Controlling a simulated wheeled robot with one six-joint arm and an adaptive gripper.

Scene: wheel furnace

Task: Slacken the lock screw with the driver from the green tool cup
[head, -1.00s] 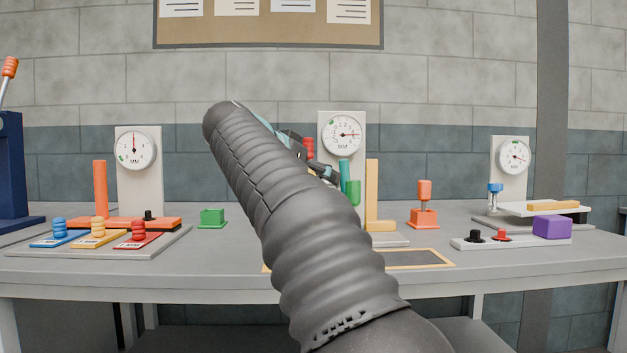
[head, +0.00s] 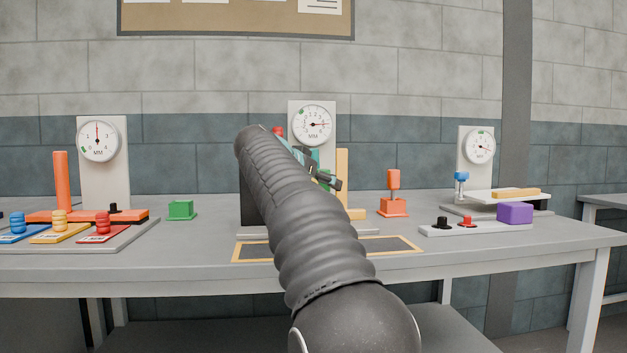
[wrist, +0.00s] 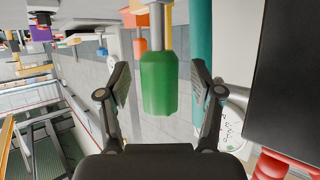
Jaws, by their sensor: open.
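A driver with a green handle (wrist: 159,82) and a pale metal shaft (wrist: 160,25) stands at the middle station. My gripper (wrist: 160,95) is open, with one finger on each side of the handle and a visible gap on both sides. In the head view my gripper (head: 327,180) is mostly hidden by my arm, in front of the middle dial panel (head: 327,112). The green tool cup (head: 181,209) sits left of it on the bench, with no tool showing in it. I cannot make out the lock screw; the shaft's far end is out of view.
A yellow upright (head: 343,180) and a teal post (wrist: 202,35) stand close to the handle. An orange driver (head: 393,180) stands in an orange cup (head: 393,208) to the right. A dark-topped, yellow-edged mat (head: 395,244) lies in front. Left and right stations have their own dials.

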